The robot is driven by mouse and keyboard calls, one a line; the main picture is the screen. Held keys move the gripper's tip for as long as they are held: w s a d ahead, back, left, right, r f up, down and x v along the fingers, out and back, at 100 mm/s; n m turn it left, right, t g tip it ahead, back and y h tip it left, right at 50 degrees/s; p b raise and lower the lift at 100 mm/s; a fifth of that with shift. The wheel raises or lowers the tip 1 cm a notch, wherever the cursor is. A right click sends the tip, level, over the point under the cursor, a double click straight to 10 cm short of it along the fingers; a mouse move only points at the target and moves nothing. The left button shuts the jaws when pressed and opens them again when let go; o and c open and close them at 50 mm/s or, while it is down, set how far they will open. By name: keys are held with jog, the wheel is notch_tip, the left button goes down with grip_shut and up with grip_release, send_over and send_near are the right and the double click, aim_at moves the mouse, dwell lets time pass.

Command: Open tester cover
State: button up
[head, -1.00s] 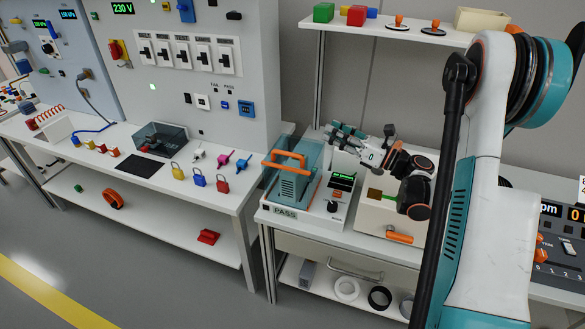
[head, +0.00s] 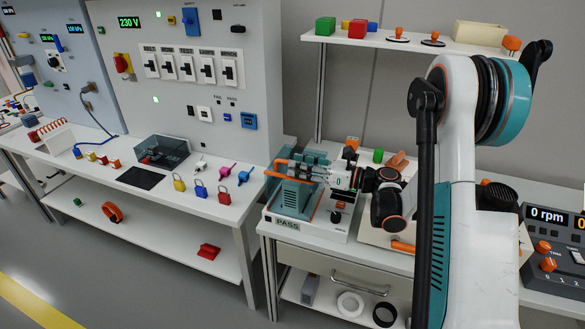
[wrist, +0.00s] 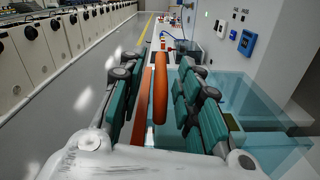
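The tester (head: 338,230) stands on the middle bench with a PASS label on its front. Its see-through teal cover (head: 292,198) is down and also fills the lower right of the wrist view (wrist: 262,95). An orange bar handle (wrist: 160,88) sits on the cover. My gripper (head: 292,168) is over the cover from the right, level with the handle. In the wrist view the handle lies between my teal finger pads, with gaps on both sides. The fingers look open. My gripper hides part of the handle and tester top in the head view.
A panel with switches (head: 190,68) rises at the left. Its bench holds several padlocks (head: 201,190) and a clear box (head: 163,150). A shelf (head: 400,41) with blocks is above the tester. A control box (head: 552,245) stands at the right.

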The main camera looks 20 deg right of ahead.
jog(key=shift+x, duration=1.3)
jog(key=shift+c, duration=0.6)
grip_shut()
